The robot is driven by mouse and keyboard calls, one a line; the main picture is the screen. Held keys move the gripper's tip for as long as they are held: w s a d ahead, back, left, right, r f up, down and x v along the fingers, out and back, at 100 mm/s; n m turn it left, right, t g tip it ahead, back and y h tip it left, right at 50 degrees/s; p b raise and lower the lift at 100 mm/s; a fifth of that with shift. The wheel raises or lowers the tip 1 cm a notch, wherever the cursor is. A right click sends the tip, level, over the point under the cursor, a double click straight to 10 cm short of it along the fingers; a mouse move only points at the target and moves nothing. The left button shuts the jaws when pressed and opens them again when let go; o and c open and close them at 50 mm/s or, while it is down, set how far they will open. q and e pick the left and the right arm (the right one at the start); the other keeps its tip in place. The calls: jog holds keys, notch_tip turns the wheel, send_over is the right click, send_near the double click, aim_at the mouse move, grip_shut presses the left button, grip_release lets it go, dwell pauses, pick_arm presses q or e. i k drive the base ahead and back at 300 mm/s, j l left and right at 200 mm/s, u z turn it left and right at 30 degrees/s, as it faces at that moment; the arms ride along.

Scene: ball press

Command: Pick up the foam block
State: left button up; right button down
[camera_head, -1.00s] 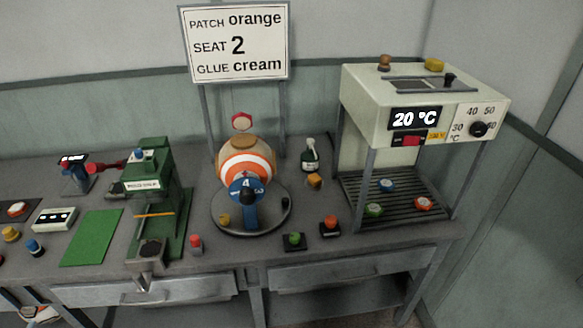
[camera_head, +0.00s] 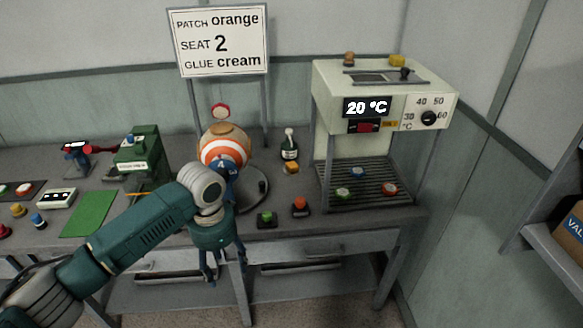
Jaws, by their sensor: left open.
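A small orange-yellow block (camera_head: 291,168), which looks like the foam block, sits on the bench in front of a dark bottle (camera_head: 289,146). My left arm reaches in from the lower left. My left gripper (camera_head: 225,278) points down with its fingers apart and nothing seen between them. It is in front of the bench's front edge, lower in the picture and to the left of the block, well apart from it. My left arm hides part of the round turntable and the green press. My right gripper is not in view.
The striped ball (camera_head: 224,147) stands on the turntable, left of the block. A white heater cabinet (camera_head: 380,95) on posts stands to the right. A sign (camera_head: 219,42) stands behind.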

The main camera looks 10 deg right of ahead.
aim_at(293, 166)
jog(key=i+l, duration=0.3)
jog(key=i, duration=0.15)
jog(key=i+l, duration=0.3)
jog(key=i, duration=0.15)
jog(key=i+l, duration=0.25)
jog(key=i, duration=0.25)
jog(key=i+l, duration=0.3)
jog(key=i, duration=0.15)
